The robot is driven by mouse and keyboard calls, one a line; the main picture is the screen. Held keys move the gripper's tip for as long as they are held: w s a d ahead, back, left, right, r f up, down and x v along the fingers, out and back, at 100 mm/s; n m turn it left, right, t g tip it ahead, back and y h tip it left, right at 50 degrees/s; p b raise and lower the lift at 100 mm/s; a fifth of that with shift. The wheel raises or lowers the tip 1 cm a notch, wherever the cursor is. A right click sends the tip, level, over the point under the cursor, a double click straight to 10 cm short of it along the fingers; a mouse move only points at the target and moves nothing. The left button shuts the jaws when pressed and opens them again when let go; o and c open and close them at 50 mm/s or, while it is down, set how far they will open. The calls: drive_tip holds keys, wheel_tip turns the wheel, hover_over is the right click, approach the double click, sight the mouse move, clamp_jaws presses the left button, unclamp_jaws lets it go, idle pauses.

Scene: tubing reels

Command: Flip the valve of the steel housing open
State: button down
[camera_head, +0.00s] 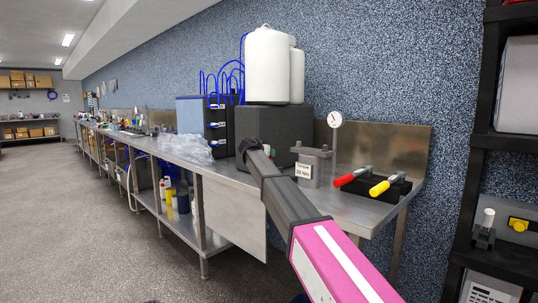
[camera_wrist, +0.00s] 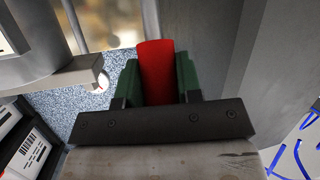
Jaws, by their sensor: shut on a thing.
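The steel housing (camera_head: 312,163) is a grey metal body with a flat flange and a white torque label, standing on the bench. In the wrist view its grey side and flange (camera_wrist: 50,80) show at the left. My gripper (camera_head: 246,148) is to the left of the housing, in front of the dark grey box. In the wrist view my gripper (camera_wrist: 157,75) has its green fingers shut on a red handle (camera_wrist: 156,68). Where the handle joins its mount is hidden. The head view does not show this handle.
A black block with a red handle (camera_head: 351,177) and a yellow handle (camera_head: 380,188) sits right of the housing. A gauge (camera_head: 335,120) stands behind. The dark grey box (camera_head: 275,130) carries a white canister (camera_head: 268,65). Clear plastic wrap (camera_head: 185,148) lies left.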

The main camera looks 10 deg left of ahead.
drive_tip(key=c, duration=0.8)
unclamp_jaws()
drive_tip(key=shift+s, duration=0.1)
drive_tip(key=v, duration=1)
drive_tip(key=shift+s+a, duration=0.15)
drive_tip(key=shift+s, duration=0.15)
drive_tip(key=shift+s, duration=0.1)
